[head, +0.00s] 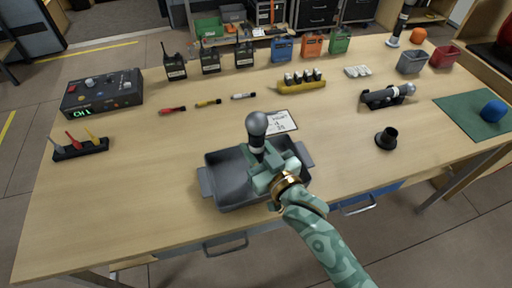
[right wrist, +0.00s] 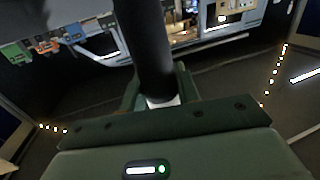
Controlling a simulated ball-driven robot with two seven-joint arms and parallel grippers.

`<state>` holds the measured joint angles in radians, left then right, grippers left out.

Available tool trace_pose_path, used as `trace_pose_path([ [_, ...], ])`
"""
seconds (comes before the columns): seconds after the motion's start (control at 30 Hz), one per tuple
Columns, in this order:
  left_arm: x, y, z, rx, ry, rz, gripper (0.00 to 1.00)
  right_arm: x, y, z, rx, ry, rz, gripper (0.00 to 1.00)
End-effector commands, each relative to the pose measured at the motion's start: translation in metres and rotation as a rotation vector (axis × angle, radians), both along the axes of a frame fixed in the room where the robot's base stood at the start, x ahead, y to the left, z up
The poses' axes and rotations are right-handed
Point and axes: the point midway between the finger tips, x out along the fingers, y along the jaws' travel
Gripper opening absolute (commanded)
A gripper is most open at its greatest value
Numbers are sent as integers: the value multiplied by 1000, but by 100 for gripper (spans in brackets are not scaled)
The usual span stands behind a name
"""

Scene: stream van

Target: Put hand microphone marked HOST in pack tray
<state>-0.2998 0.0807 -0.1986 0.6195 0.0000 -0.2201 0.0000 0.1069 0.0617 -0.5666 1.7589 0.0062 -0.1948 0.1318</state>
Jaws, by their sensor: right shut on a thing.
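My right gripper (head: 268,164) is shut on a hand microphone (head: 256,124) with a grey ball head and a dark body, held upright. It is above the grey pack tray (head: 222,186), which lies near the table's front edge; I cannot tell if the microphone's foot touches the tray floor. In the right wrist view the microphone's dark body (right wrist: 147,45) rises between the fingers, with a white band low down. No marking on it can be read. My left gripper is not in view.
Behind the tray lies a paper card (head: 282,121). Another microphone (head: 388,95) lies at the right, near a black cup (head: 387,137). A third microphone (head: 398,30) stands at the back right. A control box (head: 102,92) and tool rack (head: 80,148) are left. The table's front left is clear.

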Motion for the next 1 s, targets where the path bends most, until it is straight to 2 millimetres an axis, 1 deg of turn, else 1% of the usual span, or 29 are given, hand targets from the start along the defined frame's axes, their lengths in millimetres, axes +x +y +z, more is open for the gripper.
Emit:
trace_pose_path([
  [0.1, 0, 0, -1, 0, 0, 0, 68, 0, 0, -2, 2, -1, 0, 1],
  [0.13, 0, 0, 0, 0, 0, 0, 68, 0, 0, -3, 0, 0, 0, 37],
  [0.2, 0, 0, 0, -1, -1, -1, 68, 0, 0, -2, 0, 0, 0, 54],
  [0.43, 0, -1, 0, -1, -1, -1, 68, 0, 0, -2, 0, 0, 0, 54],
  [0.53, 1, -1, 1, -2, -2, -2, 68, 0, 0, 2, 1, -1, 0, 54],
  [0.57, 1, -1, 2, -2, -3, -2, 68, -3, -2, 1, -1, 1, 0, 54],
  [0.67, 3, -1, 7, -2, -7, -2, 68, -17, -10, 2, -1, 1, 0, 54],
  [0.9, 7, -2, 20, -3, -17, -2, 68, -65, -41, 4, -1, 1, 0, 54],
  [1.0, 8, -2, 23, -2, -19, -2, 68, -82, -51, 4, 0, 1, 1, 54],
])
